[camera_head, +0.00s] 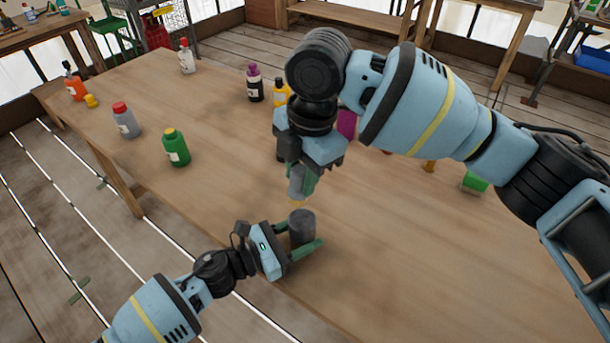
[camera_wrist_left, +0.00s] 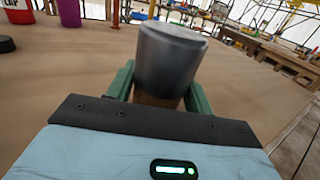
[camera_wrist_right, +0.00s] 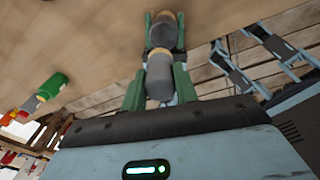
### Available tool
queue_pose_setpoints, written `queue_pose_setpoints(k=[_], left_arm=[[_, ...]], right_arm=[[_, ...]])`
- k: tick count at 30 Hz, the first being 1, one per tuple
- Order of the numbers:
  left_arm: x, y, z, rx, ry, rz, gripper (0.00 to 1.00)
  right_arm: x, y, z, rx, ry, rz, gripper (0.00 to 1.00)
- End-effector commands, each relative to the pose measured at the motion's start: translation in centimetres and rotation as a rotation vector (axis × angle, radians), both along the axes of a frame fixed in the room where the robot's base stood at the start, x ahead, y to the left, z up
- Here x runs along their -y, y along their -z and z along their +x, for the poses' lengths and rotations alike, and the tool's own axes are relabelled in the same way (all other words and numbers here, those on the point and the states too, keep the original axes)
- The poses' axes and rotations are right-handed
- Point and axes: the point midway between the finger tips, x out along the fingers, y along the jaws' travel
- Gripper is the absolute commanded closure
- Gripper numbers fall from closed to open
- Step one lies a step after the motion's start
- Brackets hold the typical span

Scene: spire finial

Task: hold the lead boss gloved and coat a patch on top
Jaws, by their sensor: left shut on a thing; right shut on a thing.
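The lead boss (camera_head: 302,224), a dark grey cylinder, stands upright between the green fingers of my left gripper (camera_head: 299,240) over the near table edge. In the left wrist view the boss (camera_wrist_left: 168,62) shows a bare, paler grey top. My right gripper (camera_head: 302,178) points down above it, shut on a grey cylindrical applicator (camera_head: 296,188) with a yellowish tip. The tip is just over the boss's top; I cannot tell whether they touch. In the right wrist view the applicator (camera_wrist_right: 159,78) lies between green fingers. No separate glove can be made out.
The wooden table (camera_head: 400,250) is clear at the right front. A green bottle (camera_head: 176,148), a grey bottle with red cap (camera_head: 126,121) and an orange bottle (camera_head: 75,86) stand at left. A purple-capped bottle (camera_head: 254,84) and a yellow one (camera_head: 281,93) stand behind my right gripper.

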Motion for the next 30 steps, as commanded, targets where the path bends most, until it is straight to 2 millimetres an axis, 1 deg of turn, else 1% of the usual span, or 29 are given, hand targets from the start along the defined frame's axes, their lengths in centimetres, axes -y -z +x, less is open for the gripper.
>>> queue_pose_setpoints(k=[3, 7, 17, 30], left_arm=[[0.0, 0.0, 0.0, 0.000, -0.001, 0.001, 0.74], [0.0, 0.0, 0.0, 0.000, -0.001, 0.001, 0.74], [0.0, 0.0, 0.0, 0.000, 0.000, 0.001, 0.74], [0.0, 0.0, 0.0, 0.000, 0.000, 0.000, 0.74]], right_arm=[[0.0, 0.7, 0.2, -0.007, 0.005, -0.078, 0.94], [0.1, 1.1, 0.3, -0.008, 0.008, -0.118, 0.94], [0.1, 1.7, 0.3, -0.010, 0.009, -0.123, 0.94], [0.2, 4.7, 0.3, -0.010, 0.009, -0.121, 0.94]])
